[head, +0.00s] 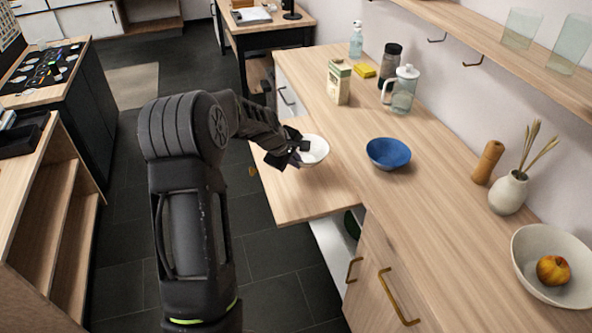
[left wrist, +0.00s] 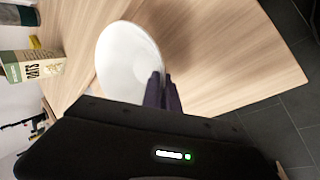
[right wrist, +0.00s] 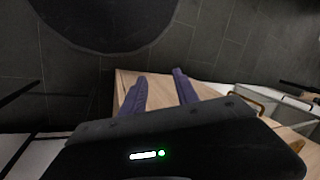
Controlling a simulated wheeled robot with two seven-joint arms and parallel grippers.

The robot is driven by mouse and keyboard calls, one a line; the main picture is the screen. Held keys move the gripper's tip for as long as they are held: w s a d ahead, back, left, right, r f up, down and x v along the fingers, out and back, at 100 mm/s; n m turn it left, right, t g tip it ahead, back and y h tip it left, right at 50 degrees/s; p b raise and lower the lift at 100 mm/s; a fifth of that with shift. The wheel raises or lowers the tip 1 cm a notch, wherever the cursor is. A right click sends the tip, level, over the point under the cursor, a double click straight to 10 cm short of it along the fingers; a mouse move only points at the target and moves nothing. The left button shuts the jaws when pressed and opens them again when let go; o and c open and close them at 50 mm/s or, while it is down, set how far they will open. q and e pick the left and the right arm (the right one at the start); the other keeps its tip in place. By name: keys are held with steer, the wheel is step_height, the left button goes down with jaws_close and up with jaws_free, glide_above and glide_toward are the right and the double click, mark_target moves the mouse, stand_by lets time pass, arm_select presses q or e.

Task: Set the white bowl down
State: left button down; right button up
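The white bowl (head: 314,150) is at the left edge of the counter, over the lower pull-out board, in the head view. It also shows in the left wrist view (left wrist: 122,62). My left gripper (head: 297,156) is at the bowl's near left rim. In the left wrist view its fingers (left wrist: 161,85) are close together with the rim between them. Whether the bowl's base touches the wood is hard to tell. My right gripper is outside the head view. In the right wrist view its fingers (right wrist: 160,90) are apart with nothing between them.
A blue bowl (head: 388,153) stands on the counter to the right. An oats carton (head: 339,82), a glass pitcher (head: 401,90) and a dark bottle (head: 390,65) stand farther back. The pull-out board (head: 300,195) has bare wood in front of the white bowl.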

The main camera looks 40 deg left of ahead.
arm_select(q)
steer(key=shift+f, duration=1.8)
steer(key=shift+f, duration=0.2)
steer(key=c, duration=1.6)
jaws_free()
steer(key=shift+c, duration=0.2)
steer(key=shift+r, duration=0.15)
steer(key=v, duration=1.2)
